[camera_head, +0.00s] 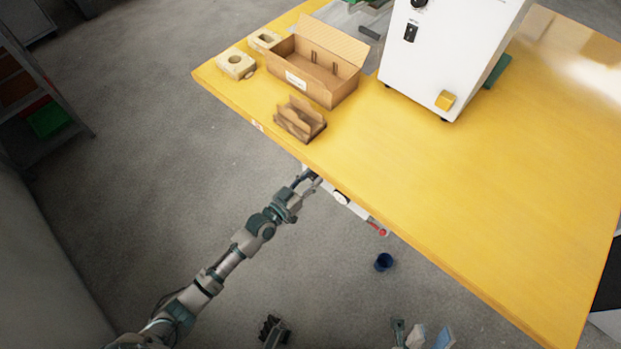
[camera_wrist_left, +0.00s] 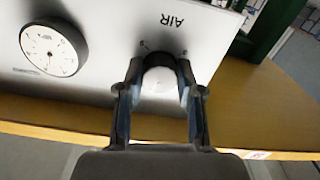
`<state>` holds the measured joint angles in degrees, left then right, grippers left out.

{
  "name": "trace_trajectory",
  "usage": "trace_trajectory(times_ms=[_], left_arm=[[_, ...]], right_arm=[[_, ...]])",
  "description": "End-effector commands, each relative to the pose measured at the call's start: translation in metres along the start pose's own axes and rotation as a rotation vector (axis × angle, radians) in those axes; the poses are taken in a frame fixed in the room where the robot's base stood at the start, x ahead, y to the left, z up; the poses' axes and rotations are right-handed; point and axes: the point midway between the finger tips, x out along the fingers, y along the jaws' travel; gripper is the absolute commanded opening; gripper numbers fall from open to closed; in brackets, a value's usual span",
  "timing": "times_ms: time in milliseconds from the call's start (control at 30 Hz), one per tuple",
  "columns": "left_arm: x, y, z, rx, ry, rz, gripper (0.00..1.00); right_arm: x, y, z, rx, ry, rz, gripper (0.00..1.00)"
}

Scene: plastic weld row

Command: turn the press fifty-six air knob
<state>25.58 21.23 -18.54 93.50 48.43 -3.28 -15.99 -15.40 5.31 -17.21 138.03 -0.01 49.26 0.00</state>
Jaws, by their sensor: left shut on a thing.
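The air knob (camera_wrist_left: 159,82) is a pale round knob below the upside-down word AIR on a light panel (camera_wrist_left: 110,30) in the left wrist view. My left gripper (camera_wrist_left: 158,92) has one finger on each side of it and is shut on it. In the head view my left gripper (camera_head: 313,177) is at the front edge of the yellow table, by the narrow light panel (camera_head: 357,210) there. The knob is hidden in that view.
A round gauge (camera_wrist_left: 53,50) sits beside the knob. A red part (camera_head: 378,229) is at the panel's far end. The yellow table (camera_head: 480,180) carries an open cardboard box (camera_head: 325,88), a smaller carton (camera_head: 297,130) and a white machine (camera_head: 450,50).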

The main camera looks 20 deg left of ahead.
Motion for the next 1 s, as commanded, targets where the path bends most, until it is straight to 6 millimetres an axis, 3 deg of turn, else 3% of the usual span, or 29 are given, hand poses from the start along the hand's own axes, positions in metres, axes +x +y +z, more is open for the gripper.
trace_trajectory(times_ms=[200, 233, 333, 733, 1000], left_arm=[[0.000, -0.001, 0.000, -0.002, 0.001, -0.002, 0.01], [0.000, -0.001, 0.000, -0.002, 0.001, -0.002, 0.39], [0.000, -0.001, 0.000, -0.001, 0.001, -0.002, 0.61], [-0.009, -0.001, 0.001, -0.002, -0.002, -0.002, 0.61], [-0.064, -0.001, 0.003, 0.000, -0.004, -0.001, 0.61]], right_arm=[[-0.002, 0.000, 0.001, 0.000, -0.006, 0.002, 0.38], [-0.002, 0.000, 0.001, 0.000, -0.006, 0.002, 0.38], [-0.002, 0.000, 0.001, 0.000, -0.008, 0.002, 0.38], [-0.004, 0.000, 0.000, -0.001, -0.015, 0.003, 0.38], [-0.003, -0.001, 0.000, 0.000, -0.011, 0.002, 0.38]])
